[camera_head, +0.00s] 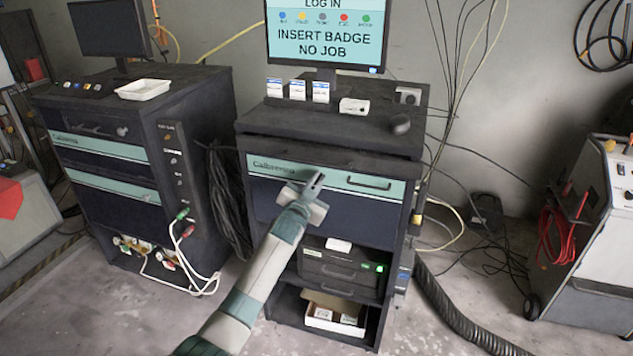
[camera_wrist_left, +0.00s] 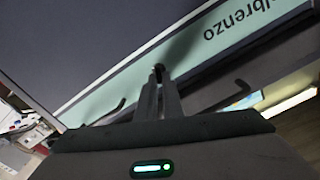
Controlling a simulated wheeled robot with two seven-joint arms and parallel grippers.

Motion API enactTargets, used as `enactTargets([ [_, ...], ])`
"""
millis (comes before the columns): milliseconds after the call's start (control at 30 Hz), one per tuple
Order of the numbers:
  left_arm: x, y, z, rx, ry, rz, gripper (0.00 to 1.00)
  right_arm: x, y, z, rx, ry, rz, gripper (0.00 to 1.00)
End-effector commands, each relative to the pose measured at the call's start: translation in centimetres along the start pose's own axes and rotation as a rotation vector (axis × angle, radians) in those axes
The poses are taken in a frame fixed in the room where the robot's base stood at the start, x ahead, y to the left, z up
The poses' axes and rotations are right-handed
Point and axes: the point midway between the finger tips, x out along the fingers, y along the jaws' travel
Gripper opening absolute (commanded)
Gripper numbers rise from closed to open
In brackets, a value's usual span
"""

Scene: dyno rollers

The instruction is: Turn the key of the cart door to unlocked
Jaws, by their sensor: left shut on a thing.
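The dark cart (camera_head: 398,215) stands in the middle, under a monitor. Its front has a teal strip (camera_head: 272,164) lettered "Calbrenzo" above a dark door panel. My left gripper (camera_head: 315,183) is at the strip, right of the lettering. In the left wrist view, its narrow fingers (camera_wrist_left: 159,76) are close together at the teal strip. A small dark piece at their tips, the key, is mostly hidden between them. I cannot tell which way it is turned. My right gripper is not in view.
A handle (camera_head: 369,183) sits on the strip right of the gripper. Below are an open shelf with a drawer unit (camera_head: 340,272) and a box (camera_head: 333,312). A second cabinet (camera_head: 100,160) stands left, and a white machine (camera_head: 590,240) right. A black hose (camera_head: 450,318) lies on the floor.

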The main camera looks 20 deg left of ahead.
Motion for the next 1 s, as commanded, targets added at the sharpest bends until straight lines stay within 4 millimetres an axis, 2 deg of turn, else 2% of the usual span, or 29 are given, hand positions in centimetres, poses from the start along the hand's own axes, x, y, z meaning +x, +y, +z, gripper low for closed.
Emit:
enactTargets([
  [1000, 0.01, 0.89, 0.52, 0.949, -0.001, 0.000, 0.00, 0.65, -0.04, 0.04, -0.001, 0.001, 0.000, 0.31],
])
